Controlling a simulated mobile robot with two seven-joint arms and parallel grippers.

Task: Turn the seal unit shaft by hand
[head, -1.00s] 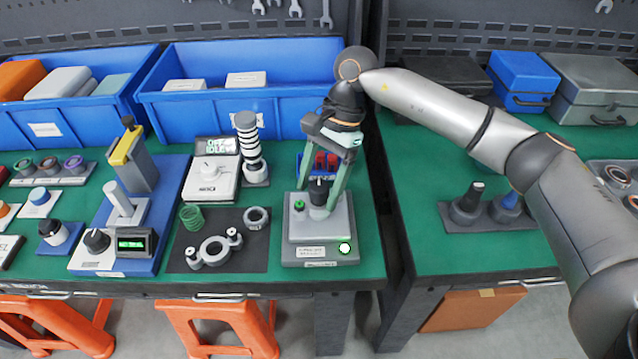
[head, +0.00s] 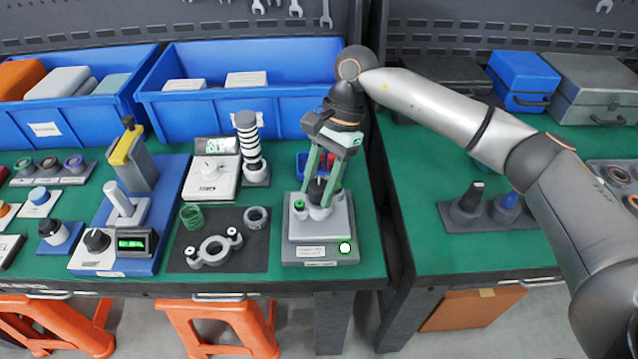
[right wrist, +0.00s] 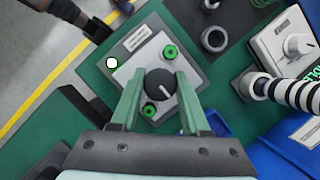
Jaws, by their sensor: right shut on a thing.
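The seal unit (head: 335,222) is a grey stepped block with labels, at the front right of the left table. In the right wrist view, its light plate (right wrist: 128,70) carries two green round fittings and a dark round shaft knob (right wrist: 158,88) with a white pointer line. My right gripper (head: 319,195) comes down from above, its green fingers on either side of the knob. It is shut on the knob; in the head view the fingers partly hide it. My left gripper is not in view.
A dark mat (head: 195,258) with a ring, a spring and a two-eared flange lies left of the unit. A black-and-white striped column (head: 250,150) stands behind left. A blue bin (head: 235,105) is at the back. A gap separates the right table.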

